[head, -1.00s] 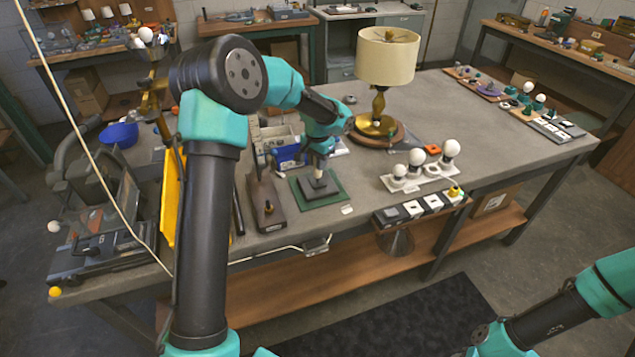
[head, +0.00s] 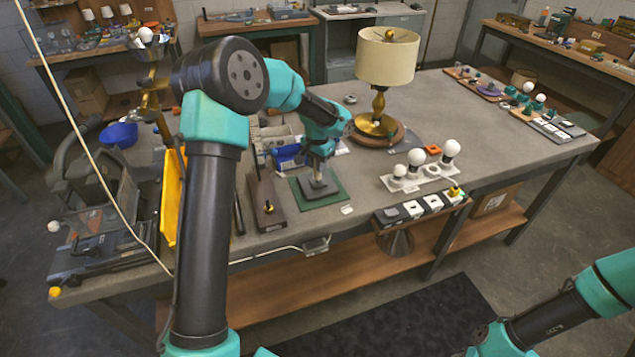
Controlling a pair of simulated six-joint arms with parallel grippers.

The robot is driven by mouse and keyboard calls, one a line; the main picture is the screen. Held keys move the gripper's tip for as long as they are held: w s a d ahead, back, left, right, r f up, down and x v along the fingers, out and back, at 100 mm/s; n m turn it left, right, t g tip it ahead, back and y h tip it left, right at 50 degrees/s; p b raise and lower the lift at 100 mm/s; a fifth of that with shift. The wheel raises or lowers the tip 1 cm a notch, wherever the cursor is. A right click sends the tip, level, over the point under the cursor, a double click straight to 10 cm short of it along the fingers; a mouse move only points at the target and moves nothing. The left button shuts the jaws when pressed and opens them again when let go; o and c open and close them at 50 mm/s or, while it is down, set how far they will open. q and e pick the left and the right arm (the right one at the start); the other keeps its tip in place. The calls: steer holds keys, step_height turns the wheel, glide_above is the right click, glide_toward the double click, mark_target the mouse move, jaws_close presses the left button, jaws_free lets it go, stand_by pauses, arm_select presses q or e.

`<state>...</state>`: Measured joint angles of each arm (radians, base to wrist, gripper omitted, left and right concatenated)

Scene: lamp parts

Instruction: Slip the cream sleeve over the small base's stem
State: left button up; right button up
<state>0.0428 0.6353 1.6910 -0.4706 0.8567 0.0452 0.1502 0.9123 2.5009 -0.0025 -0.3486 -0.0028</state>
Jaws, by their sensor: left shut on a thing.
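The small base (head: 318,188) is a dark grey block on a green mat (head: 338,197) near the front edge of the table. My left gripper (head: 319,170) points down right above it and is shut on the cream sleeve. Only a small pale bit of the sleeve (head: 318,177) shows under the fingers, low over the middle of the base. The stem is hidden by the sleeve and fingers, so I cannot tell how far the sleeve is over it. My right gripper is outside the picture.
A brown board (head: 266,205) with a small dark part lies left of the mat. A brass lamp with a cream shade (head: 386,58) stands behind to the right. A white tray (head: 424,183) holds several bulbs.

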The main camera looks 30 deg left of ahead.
arm_select(q)
steer(key=o, duration=1)
step_height(320, 180, up, 17)
steer(key=shift+r, duration=0.2)
stand_by(0.6)
